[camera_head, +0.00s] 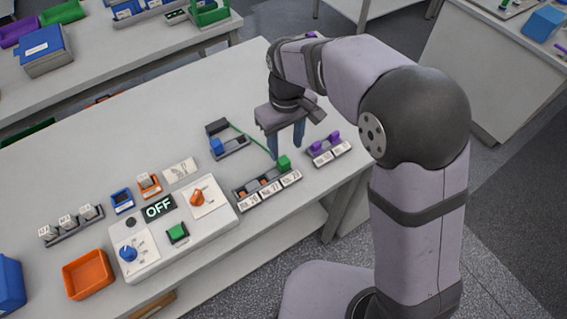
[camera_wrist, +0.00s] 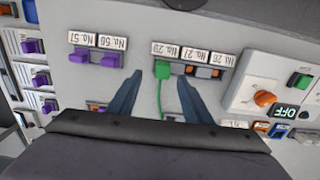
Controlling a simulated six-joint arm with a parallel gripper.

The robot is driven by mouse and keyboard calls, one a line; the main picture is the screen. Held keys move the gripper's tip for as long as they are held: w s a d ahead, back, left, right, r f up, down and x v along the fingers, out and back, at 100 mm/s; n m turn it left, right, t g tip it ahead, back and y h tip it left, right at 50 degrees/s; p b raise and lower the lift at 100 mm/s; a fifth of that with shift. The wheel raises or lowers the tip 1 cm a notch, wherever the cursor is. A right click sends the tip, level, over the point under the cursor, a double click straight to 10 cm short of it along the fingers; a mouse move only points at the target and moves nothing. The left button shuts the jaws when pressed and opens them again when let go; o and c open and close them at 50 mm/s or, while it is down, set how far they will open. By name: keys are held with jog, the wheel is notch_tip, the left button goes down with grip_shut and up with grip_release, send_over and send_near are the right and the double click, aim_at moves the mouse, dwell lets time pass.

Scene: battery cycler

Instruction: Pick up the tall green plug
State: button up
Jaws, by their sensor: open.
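The tall green plug (camera_head: 284,163) stands in the right-end slot of a dark rack (camera_head: 240,191) with white number labels. A green cable (camera_head: 250,139) runs from it toward a small blue-and-dark holder (camera_head: 228,146). My gripper (camera_head: 286,148) is open and empty, pointing down above the plug. In the wrist view the green plug (camera_wrist: 162,70) shows between the two blue fingertips of my gripper (camera_wrist: 160,76), with gaps on both sides. I cannot tell the exact height between fingertips and plug.
A rack with purple plugs (camera_head: 325,143) stands just right of the green plug's rack. A white control box reading OFF (camera_head: 190,236) stands to the left, with an orange tray (camera_head: 88,273) beyond it. The table behind the racks is mostly clear.

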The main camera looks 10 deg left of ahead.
aim_at(283, 160)
jog(key=shift+s+a+f+p, duration=0.15)
jog(key=shift+f+p, duration=0.55)
jog(key=shift+f, duration=1.1)
jog(key=shift+a+f+p, duration=0.15)
jog(key=shift+f+p, duration=0.55)
jog(key=shift+f, duration=1.1)
grip_shut()
